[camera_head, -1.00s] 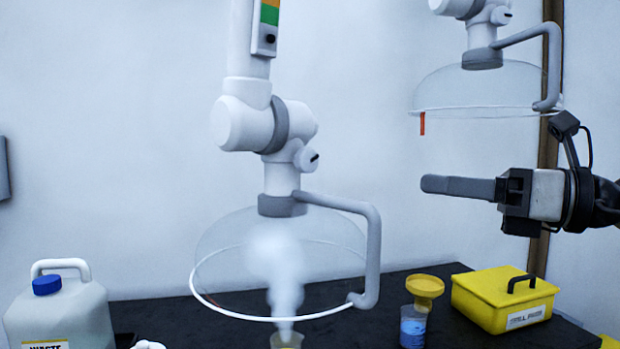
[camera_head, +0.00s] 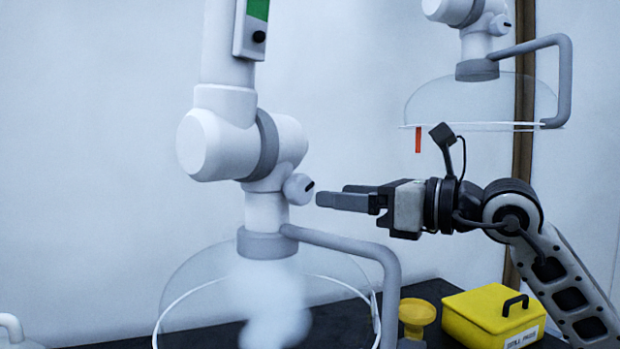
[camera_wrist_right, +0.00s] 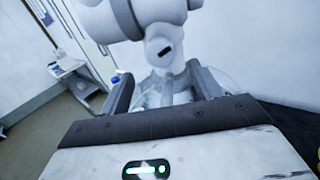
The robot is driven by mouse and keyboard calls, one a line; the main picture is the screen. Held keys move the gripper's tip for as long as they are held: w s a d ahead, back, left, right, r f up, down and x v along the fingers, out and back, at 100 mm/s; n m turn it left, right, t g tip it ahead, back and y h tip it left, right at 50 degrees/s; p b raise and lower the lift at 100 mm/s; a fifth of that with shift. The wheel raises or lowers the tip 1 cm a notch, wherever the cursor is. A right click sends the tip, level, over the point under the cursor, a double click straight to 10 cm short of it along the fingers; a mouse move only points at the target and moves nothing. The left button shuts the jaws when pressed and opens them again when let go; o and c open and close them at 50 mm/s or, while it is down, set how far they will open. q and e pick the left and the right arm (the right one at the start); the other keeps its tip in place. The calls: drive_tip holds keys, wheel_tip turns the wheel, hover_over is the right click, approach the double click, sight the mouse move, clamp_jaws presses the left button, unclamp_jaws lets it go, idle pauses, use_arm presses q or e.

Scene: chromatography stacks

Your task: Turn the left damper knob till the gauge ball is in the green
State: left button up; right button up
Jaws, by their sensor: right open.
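The left damper knob (camera_head: 298,188) is a small white knob with a black mark, on the joint above the left hood. The gauge (camera_head: 246,32) is on the arm above, cut off by the top edge; a dark round spot (camera_head: 259,37) sits below its green band (camera_head: 257,9). My right gripper (camera_head: 333,194) is open and empty, its fingers pointing left at the knob, just right of it with a small gap. In the wrist view the open fingers (camera_wrist_right: 160,70) are spread below the knob's black mark (camera_wrist_right: 165,49). My left gripper is not in view.
The clear left hood (camera_head: 200,290) with its grey handle (camera_head: 390,270) and white vapour is below my gripper. A second hood (camera_head: 480,100) hangs at upper right. A yellow box (camera_head: 490,318) and yellow funnel (camera_head: 417,313) stand on the dark bench.

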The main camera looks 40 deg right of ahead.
sight(306, 192)
drive_tip(key=p+x, duration=0.2)
drive_tip(key=x, duration=0.3)
drive_tip(key=shift+r+p, duration=0.2)
drive_tip(key=shift+p, duration=0.15)
drive_tip(key=shift+w+a+f+p, duration=0.2)
drive_tip(key=shift+w+a+p, duration=0.1)
drive_tip(key=shift+w, duration=0.35)
drive_tip(key=c, duration=0.9)
